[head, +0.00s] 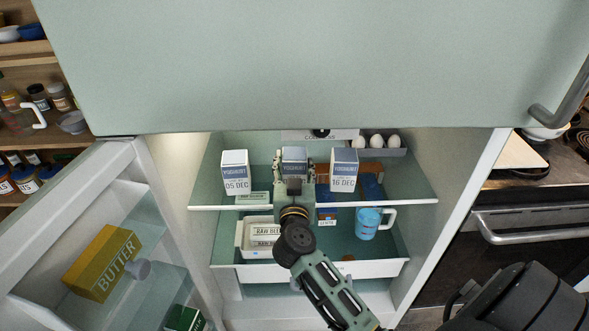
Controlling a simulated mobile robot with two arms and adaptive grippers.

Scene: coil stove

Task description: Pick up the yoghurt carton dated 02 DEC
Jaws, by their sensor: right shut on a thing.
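Three yoghurt cartons stand in a row on the upper glass shelf of the open fridge. The left carton (235,173) reads 05 DEC and the right carton (343,171) reads 16 DEC. The middle carton (294,154) shows the word YOGHURT, but its date is hidden behind my right gripper (294,168). My right gripper is shut on this middle carton, one finger on each side. I cannot tell whether the carton touches the shelf. My left gripper is not in view.
The upper shelf (412,199) has free room at its right front. Eggs (377,141) sit at the back right. Below are a raw beef pack (263,233) and a blue mug (368,222). The open door on the left holds butter (101,262). A stove (525,230) stands right.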

